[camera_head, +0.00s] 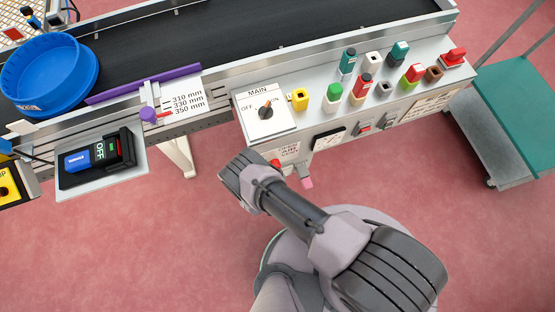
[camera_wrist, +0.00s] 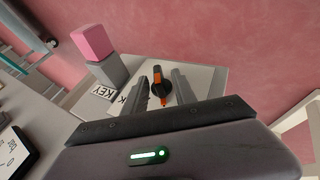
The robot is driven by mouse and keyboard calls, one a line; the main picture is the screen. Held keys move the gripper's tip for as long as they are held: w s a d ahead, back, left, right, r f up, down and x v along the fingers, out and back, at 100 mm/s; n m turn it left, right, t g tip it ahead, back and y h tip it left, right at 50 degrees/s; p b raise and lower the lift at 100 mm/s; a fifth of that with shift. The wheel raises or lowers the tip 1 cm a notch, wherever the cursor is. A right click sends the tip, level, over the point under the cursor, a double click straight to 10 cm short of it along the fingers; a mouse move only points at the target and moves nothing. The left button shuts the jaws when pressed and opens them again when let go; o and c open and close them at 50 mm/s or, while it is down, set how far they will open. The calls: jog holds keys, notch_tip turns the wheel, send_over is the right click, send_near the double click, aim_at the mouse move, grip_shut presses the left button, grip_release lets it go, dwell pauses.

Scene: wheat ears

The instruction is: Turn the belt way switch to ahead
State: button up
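In the wrist view a black rotary knob with an orange pointer (camera_wrist: 158,86) stands on a light grey panel (camera_wrist: 205,78). Its way labels are not readable, so I cannot confirm it is the belt way switch. My gripper (camera_wrist: 164,82) is open, with one grey finger on each side of the knob; I cannot tell whether they touch it. In the head view my wrist is below the front of the control panel (camera_head: 228,118), and its fingers and this knob are hidden. Another black-and-orange knob, the MAIN switch (camera_head: 266,112), sits on the panel top between OFF and ON.
A pink-topped grey block (camera_wrist: 95,43) stands beside the knob, near KEY labels. Several coloured buttons and blocks, such as a yellow one (camera_head: 300,99), line the panel. A green-topped cart (camera_head: 520,100) stands right.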

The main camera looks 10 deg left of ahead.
jog(key=p+v, duration=0.7)
jog(key=v, duration=1)
jog(key=shift+r, duration=0.2)
jog(key=shift+s+a, duration=0.1)
